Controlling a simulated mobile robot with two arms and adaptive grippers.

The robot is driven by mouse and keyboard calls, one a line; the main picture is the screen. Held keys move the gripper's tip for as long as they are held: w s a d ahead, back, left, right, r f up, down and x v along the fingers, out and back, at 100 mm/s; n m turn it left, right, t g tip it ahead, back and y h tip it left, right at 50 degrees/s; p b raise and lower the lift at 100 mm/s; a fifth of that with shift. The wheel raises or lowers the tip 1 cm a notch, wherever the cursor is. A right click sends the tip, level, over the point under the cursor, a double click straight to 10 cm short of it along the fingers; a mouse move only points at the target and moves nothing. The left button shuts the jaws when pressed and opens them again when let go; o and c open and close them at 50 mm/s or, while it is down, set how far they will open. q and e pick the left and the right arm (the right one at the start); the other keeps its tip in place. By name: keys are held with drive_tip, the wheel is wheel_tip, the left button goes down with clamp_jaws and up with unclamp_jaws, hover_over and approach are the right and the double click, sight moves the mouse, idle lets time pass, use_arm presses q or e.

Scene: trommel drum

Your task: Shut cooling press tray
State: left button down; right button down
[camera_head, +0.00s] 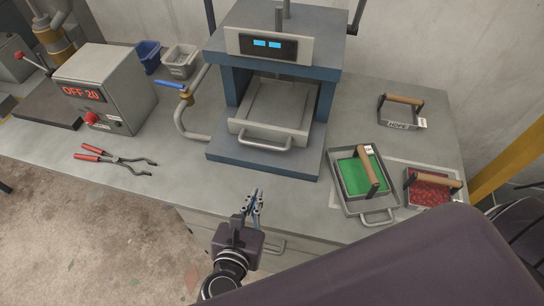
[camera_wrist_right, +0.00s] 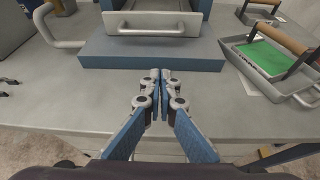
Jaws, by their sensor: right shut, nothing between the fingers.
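The cooling press (camera_head: 275,75) is a blue frame with a grey head and a small lit display, standing on the bench. Its grey tray (camera_head: 277,103) sits between the blue posts, with a bar handle (camera_head: 265,145) at the front, above the blue base. How far the tray sticks out is hard to tell. In the right wrist view the tray front and handle (camera_wrist_right: 158,31) show at the top. My right gripper (camera_head: 254,194) is shut and empty, in front of the press near the bench's front edge, apart from the handle. My left gripper is not in view.
Right of the press are a tray with a green sheet (camera_head: 355,175), a red-filled mould (camera_head: 431,192) and an empty mould (camera_head: 400,112). Left are a pipe with a blue valve lever (camera_head: 171,84), tongs (camera_head: 115,160) and a control box (camera_head: 105,88). The bench before the press is clear.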

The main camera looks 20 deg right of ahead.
drive_tip(key=shift+h, duration=0.3)
drive_tip(key=x, duration=0.3)
drive_tip(key=p+x, duration=0.1)
drive_tip(key=x, duration=0.2)
drive_tip(key=d+r+x, duration=0.1)
drive_tip(key=x, duration=0.3)
drive_tip(key=shift+p, duration=0.35)
drive_tip(key=shift+w+d+r+p, duration=0.25)
drive_tip(key=shift+w+d+p, duration=0.35)
drive_tip(key=shift+w, duration=0.35)
drive_tip(key=shift+w+d, duration=0.4)
drive_tip(key=shift+w, duration=0.15)
